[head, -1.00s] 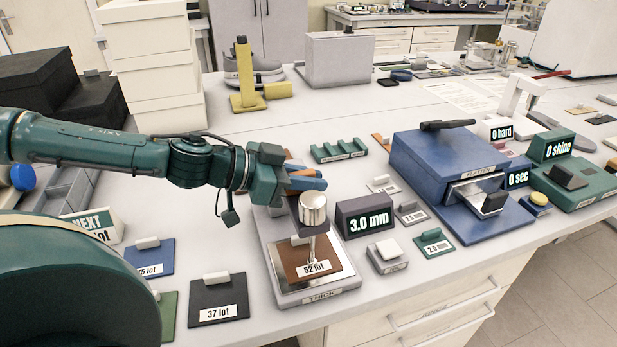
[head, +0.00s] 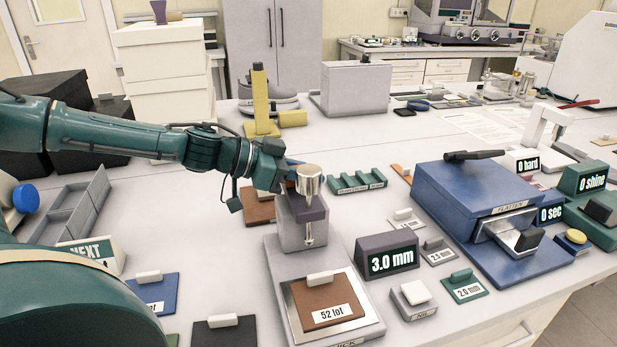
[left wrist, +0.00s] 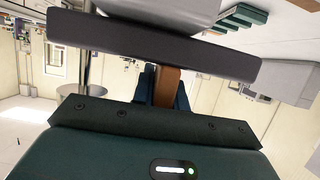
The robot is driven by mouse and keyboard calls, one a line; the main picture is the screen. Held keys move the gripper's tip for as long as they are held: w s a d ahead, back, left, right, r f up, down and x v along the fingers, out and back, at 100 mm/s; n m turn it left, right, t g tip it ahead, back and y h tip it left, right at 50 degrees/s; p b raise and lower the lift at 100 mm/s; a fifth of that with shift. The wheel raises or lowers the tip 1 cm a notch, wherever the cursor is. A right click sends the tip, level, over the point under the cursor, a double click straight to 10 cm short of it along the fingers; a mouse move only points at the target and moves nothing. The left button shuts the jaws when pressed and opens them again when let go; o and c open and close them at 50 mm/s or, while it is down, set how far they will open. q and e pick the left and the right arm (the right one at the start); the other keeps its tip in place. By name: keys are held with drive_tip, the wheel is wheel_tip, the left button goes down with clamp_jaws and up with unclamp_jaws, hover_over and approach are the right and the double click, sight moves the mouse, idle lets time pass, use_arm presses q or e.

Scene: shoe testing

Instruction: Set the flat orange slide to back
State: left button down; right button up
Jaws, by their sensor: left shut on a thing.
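A flat orange-brown slide tab (left wrist: 167,88) shows between my left gripper's dark blue fingers in the left wrist view. In the head view, my left gripper (head: 288,176) is shut on it, just behind the round metal top of the thickness gauge head (head: 309,181). The fingers and gauge mostly hide the tab there. The gauge head stands behind the plate, at the rear of the gauge base (head: 374,326), and its probe is clear of the brown "52 lot" sample (head: 326,300). My right gripper is not in view.
The "3.0 mm" display (head: 388,257) stands right of the gauge. A green rack (head: 357,182) and a blue flattening press (head: 470,194) are farther right. A brown piece (head: 257,209) lies below my left gripper.

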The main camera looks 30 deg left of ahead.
use_arm(q)
drive_tip(key=shift+w+a+r, duration=0.2)
drive_tip(key=shift+a, duration=0.05)
drive_tip(key=c, duration=1.5)
unclamp_jaws()
drive_tip(key=shift+f, duration=0.1)
drive_tip(key=shift+o, duration=0.5)
